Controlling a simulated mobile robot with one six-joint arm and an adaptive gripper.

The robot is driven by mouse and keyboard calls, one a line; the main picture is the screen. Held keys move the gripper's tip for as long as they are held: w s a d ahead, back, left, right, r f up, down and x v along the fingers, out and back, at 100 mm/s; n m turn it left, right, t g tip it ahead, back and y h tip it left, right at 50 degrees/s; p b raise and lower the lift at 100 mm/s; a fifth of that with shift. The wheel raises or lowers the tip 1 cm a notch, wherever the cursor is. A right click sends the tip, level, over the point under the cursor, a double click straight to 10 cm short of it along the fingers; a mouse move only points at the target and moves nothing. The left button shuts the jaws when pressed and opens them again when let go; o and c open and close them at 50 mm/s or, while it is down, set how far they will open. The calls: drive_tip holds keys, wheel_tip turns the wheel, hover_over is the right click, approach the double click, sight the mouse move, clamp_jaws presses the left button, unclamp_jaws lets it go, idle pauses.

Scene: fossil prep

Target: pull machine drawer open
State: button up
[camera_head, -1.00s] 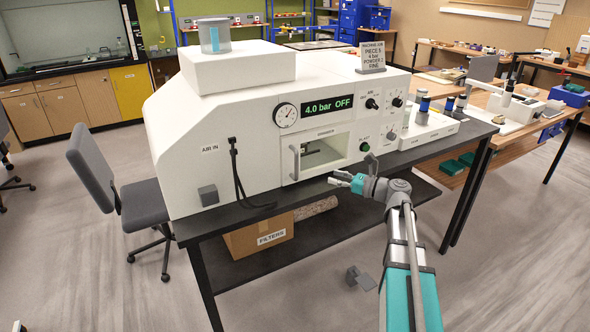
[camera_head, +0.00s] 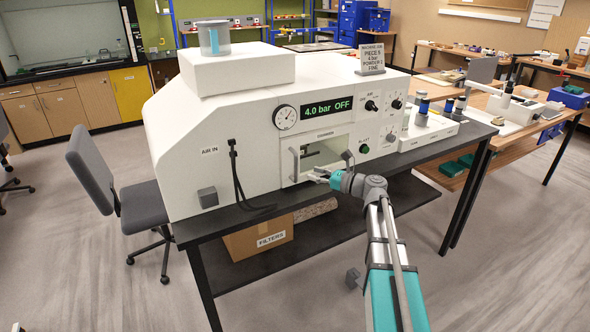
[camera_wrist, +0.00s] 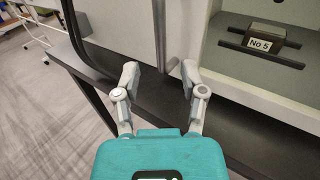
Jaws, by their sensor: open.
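The white machine (camera_head: 240,125) stands on a dark bench. Its front has a window panel (camera_head: 325,152) with a vertical grey handle (camera_head: 294,164) at the left side, and the panel appears closed. The handle also shows in the wrist view (camera_wrist: 160,35). My gripper (camera_head: 314,174) is at the lower right of the handle, in front of the panel. In the wrist view my gripper (camera_wrist: 160,78) is open, and the handle's lower end lies between and just beyond the fingertips. I cannot tell whether they touch. A block marked No 5 (camera_wrist: 260,42) sits behind the window.
Black hoses (camera_head: 236,175) hang from the machine's front at the left. The bench edge (camera_head: 270,219) runs below my gripper. A FILTERS box (camera_head: 258,240) is on the lower shelf. A grey chair (camera_head: 105,185) stands at the left.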

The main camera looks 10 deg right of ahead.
sight(296, 181)
drive_tip(key=shift+x, duration=3.55)
